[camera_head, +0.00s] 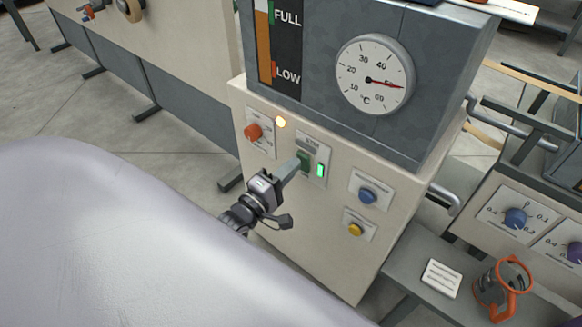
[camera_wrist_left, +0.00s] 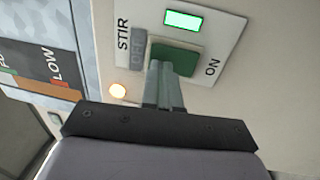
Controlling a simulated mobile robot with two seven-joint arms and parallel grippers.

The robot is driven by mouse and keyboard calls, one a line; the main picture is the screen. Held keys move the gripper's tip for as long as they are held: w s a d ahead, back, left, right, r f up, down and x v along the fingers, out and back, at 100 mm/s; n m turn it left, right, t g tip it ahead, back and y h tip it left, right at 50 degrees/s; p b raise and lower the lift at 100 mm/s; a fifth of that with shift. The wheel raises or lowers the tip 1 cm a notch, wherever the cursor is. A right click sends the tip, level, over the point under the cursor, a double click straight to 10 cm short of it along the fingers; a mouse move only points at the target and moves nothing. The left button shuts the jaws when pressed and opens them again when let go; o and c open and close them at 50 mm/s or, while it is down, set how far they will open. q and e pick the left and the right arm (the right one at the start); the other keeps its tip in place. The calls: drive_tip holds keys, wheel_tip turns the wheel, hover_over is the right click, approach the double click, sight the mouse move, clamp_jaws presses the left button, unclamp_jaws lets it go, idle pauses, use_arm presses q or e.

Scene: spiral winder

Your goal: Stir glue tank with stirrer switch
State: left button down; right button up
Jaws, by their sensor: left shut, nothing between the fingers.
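The stirrer switch (camera_head: 304,161) is a green rocker on a white plate on the front of the beige cabinet. In the left wrist view the switch (camera_wrist_left: 176,57) sits between the words OFF and ON, under the label STIR. A green lamp (camera_head: 321,170) beside it is lit; the lamp (camera_wrist_left: 183,19) also glows in the wrist view. My left gripper (camera_head: 294,167) is shut and empty, its fingertips at the switch and covering part of it. Whether they touch is hard to tell. The glue tank (camera_head: 430,70) is the grey box above, with a level gauge (camera_head: 278,45). My right gripper is not visible.
An orange-red knob (camera_head: 253,132) and a lit amber lamp (camera_head: 280,122) are left of the switch. A blue button (camera_head: 367,196) and a yellow button (camera_head: 355,229) are lower right. A temperature dial (camera_head: 375,75) is above. A side shelf holds an orange-rimmed jug (camera_head: 502,285).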

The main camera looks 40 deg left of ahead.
use_arm(q)
drive_tip(key=shift+w, duration=0.2)
drive_tip(key=shift+w+r+g+p, duration=0.3)
drive_tip(key=shift+r+p, duration=0.25)
drive_tip(key=shift+p, duration=0.55)
drive_tip(key=shift+f, duration=0.2)
